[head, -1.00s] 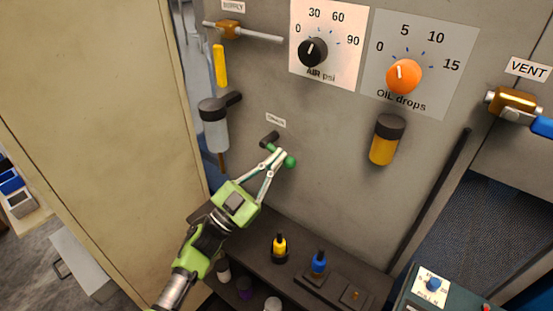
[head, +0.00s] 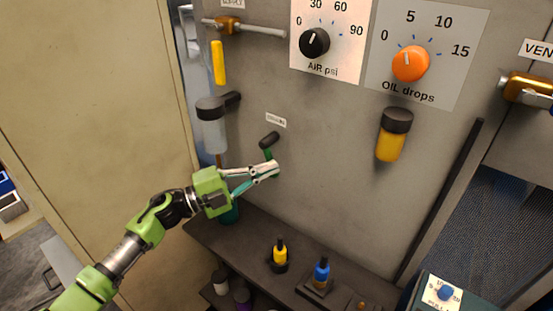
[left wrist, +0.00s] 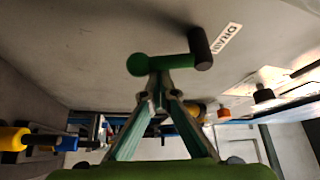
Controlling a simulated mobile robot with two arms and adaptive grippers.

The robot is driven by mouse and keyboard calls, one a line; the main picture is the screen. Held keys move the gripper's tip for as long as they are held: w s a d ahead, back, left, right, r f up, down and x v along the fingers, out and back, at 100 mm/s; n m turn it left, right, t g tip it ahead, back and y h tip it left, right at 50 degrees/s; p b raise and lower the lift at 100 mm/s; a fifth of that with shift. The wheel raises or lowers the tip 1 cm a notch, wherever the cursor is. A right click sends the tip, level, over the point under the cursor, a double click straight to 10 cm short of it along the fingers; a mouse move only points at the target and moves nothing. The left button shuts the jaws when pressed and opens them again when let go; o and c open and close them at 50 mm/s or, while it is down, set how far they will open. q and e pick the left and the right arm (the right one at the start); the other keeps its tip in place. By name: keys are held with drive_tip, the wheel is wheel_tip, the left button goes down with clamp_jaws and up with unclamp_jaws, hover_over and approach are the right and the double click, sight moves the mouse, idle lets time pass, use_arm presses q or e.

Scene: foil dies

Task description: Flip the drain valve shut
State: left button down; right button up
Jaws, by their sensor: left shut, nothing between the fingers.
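The drain valve (head: 268,153) is on the grey panel below a small DRAIN label (head: 276,120). It has a dark stub and a green lever that points mostly down in the head view. My left gripper (head: 274,168) is shut and empty, its fingertips in front of the lever's lower end and partly hiding it. In the left wrist view the green lever (left wrist: 165,66) with its round end lies just beyond the closed fingertips (left wrist: 160,76). I cannot tell whether they touch it. My right gripper is not in view.
An AIR psi knob (head: 314,43), an orange OIL drops knob (head: 410,63) and an amber bowl (head: 391,146) are on the panel. A clear bowl (head: 214,137) hangs left of the valve. The shelf below holds yellow (head: 280,249) and blue (head: 321,269) topped items.

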use_arm(q)
drive_tip(key=shift+w+a+f+m+g+y, duration=0.1)
drive_tip(key=shift+w+a+m+g+y, duration=0.15)
drive_tip(key=shift+m, duration=0.3)
drive_tip(key=shift+w+a+f+m+g+y, duration=0.1)
drive_tip(key=shift+a+m+g+y, duration=0.1)
drive_tip(key=shift+m+y, duration=0.3)
drive_tip(key=shift+w+a+f+m+g+y, duration=0.15)
drive_tip(key=shift+w+a+m, duration=0.1)
drive_tip(key=shift+m, duration=0.4)
